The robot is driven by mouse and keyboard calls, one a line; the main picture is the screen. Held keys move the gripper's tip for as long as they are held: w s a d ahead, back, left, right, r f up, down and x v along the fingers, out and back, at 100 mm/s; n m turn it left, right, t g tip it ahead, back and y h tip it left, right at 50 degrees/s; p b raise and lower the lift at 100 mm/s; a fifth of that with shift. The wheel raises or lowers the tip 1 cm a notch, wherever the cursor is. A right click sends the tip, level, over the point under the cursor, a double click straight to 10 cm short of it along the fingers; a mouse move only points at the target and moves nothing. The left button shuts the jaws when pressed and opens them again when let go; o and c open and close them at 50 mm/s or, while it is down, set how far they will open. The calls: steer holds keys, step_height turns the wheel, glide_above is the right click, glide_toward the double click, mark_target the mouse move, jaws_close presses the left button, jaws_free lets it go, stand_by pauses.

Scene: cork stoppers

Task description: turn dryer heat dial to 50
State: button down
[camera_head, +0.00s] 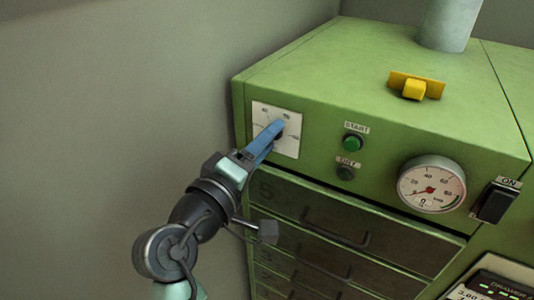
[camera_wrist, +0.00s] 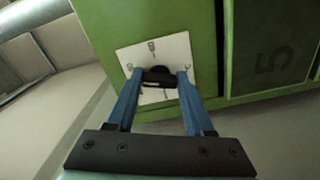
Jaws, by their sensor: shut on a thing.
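The heat dial is a black knob (camera_wrist: 159,75) on a white scale plate (camera_head: 289,147) at the upper left of the green dryer's front (camera_head: 330,165). My gripper (camera_head: 276,132) reaches the plate from the lower left, its blue fingers at the knob. In the wrist view my gripper (camera_wrist: 160,80) has one finger on each side of the knob and is shut on it. The plate also shows in the wrist view (camera_wrist: 130,54). Numbers stand around its edge but are too small to read surely. The fingers hide most of the knob in the head view.
To the right are a green START button (camera_head: 353,143), a DRY button (camera_head: 346,171), a round gauge (camera_head: 432,184) and an ON switch (camera_head: 496,202). Drawers (camera_head: 350,225) lie below. A yellow piece (camera_head: 416,86) is on top. A grey wall (camera_head: 120,100) stands at left.

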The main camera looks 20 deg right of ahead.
steer(key=shift+f+m+b, duration=0.15)
steer(key=shift+m+b, duration=0.55)
steer(key=shift+m, duration=0.1)
steer(key=shift+c, duration=1.4)
jaws_free()
steer(key=shift+a, duration=0.15)
steer(key=b+v, duration=0.2)
steer(key=v, duration=1)
steer(key=shift+s+a, duration=0.25)
steer(key=shift+s, duration=0.1)
